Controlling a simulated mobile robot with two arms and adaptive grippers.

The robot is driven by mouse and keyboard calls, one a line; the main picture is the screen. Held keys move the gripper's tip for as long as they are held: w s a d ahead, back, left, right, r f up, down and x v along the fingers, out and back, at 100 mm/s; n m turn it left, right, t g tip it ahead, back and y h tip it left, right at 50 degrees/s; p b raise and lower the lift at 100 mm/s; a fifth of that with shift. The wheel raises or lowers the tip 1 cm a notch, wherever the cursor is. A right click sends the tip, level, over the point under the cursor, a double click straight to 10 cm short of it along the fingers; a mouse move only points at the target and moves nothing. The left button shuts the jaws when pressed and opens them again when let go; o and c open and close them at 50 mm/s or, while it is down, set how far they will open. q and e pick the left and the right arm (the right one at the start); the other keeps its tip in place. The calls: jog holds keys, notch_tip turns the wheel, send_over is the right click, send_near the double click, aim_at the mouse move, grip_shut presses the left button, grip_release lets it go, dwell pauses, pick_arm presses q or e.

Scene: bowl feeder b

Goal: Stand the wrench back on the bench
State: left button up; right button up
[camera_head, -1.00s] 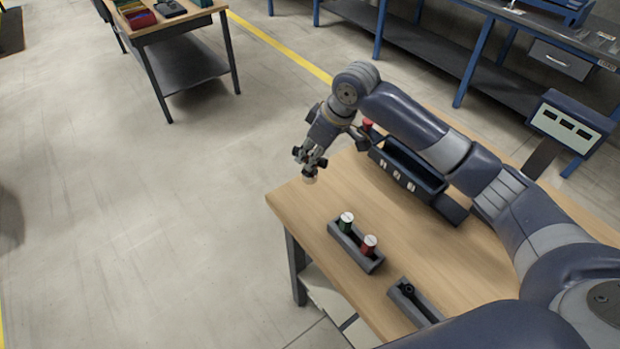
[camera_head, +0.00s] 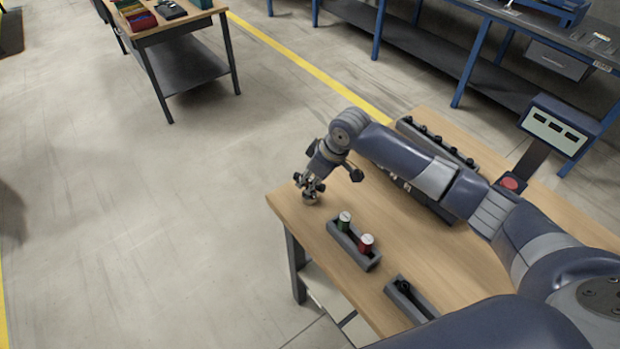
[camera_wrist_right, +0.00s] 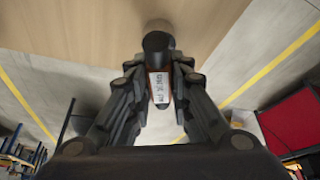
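The wooden bench (camera_head: 442,255) fills the centre right. My right gripper (camera_head: 311,189) is low over its far left corner. In the right wrist view, the gripper fingers (camera_wrist_right: 157,98) close in on both sides of an object with a black round end and a white, orange-edged label (camera_wrist_right: 158,88); I take it to be the wrench. The gripper hides the rest. My left gripper is not in view.
A small grey holder (camera_head: 368,262) with a green and a red cylinder stands near the bench's left edge. Another grey holder (camera_head: 421,305) is nearer. A dark rack (camera_head: 437,138), a red button (camera_head: 510,184) and a display box (camera_head: 560,125) are behind my right arm.

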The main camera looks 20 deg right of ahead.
jog(key=shift+o, duration=1.4)
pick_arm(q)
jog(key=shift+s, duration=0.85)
pick_arm(e)
jog(key=shift+s, duration=0.1)
jog(key=shift+r, duration=0.1)
jog(key=shift+d+r, duration=0.1)
jog(key=shift+r, duration=0.2)
jog(key=b+v, duration=0.2)
jog(key=v, duration=0.8)
jog(key=shift+r, duration=0.25)
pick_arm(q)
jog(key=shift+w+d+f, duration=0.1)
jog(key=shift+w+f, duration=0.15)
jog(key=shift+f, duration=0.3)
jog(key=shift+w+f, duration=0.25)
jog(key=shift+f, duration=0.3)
pick_arm(e)
jog(key=shift+s+d+r, duration=0.15)
jog(key=shift+s+r, duration=0.05)
jog(key=shift+r, duration=0.25)
